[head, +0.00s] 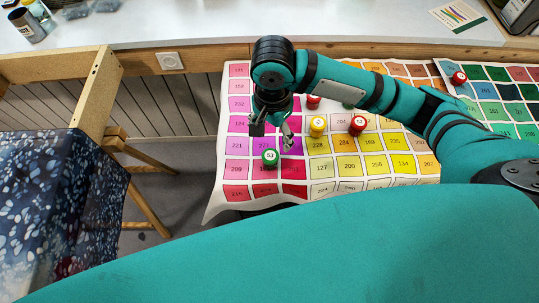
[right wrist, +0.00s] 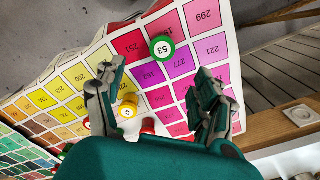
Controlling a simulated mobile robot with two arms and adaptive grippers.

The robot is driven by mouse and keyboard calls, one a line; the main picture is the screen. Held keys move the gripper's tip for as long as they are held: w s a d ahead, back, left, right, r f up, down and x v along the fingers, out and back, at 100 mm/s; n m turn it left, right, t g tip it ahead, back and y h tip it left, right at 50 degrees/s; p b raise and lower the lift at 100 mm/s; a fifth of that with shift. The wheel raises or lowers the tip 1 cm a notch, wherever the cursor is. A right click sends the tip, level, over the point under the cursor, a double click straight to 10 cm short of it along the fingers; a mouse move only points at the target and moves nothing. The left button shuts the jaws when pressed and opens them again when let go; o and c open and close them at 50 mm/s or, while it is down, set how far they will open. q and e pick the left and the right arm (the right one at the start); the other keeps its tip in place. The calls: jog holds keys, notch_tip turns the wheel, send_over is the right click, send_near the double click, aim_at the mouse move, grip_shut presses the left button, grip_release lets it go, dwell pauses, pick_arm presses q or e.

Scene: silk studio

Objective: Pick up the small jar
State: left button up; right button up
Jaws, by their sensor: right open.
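A small jar with a green rim and a white lid marked 53 (head: 270,158) stands on the colour chart (head: 237,173) near its front left part. In the right wrist view this green jar (right wrist: 162,48) lies just beyond and between the two fingertips. My right gripper (head: 272,135) is open and empty, above the chart and just behind the green jar. Its spread fingers also show in the right wrist view (right wrist: 162,78). A yellow jar (head: 317,125) and a red jar (head: 357,125) stand to the right. My left gripper is out of view.
Another red jar (head: 313,102) is partly hidden beside my arm. A further red jar (head: 459,77) stands on the green chart at the right. A white counter (head: 180,22) runs along the back.

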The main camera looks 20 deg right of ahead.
send_over(270, 156)
jog(key=f, duration=0.4)
jog(key=shift+d+f, duration=0.1)
jog(key=shift+d, duration=0.15)
notch_tip(270, 156, down, 4)
jog(key=shift+f, duration=0.45)
jog(key=f, duration=0.4)
jog(key=shift+a+f, duration=0.25)
jog(key=shift+f, duration=0.15)
jog(key=shift+c, duration=0.5)
jog(key=c, duration=1.1)
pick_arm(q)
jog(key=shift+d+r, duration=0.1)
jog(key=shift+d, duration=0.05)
pick_arm(e)
jog(key=shift+c, duration=0.4)
jog(key=shift+r, duration=0.1)
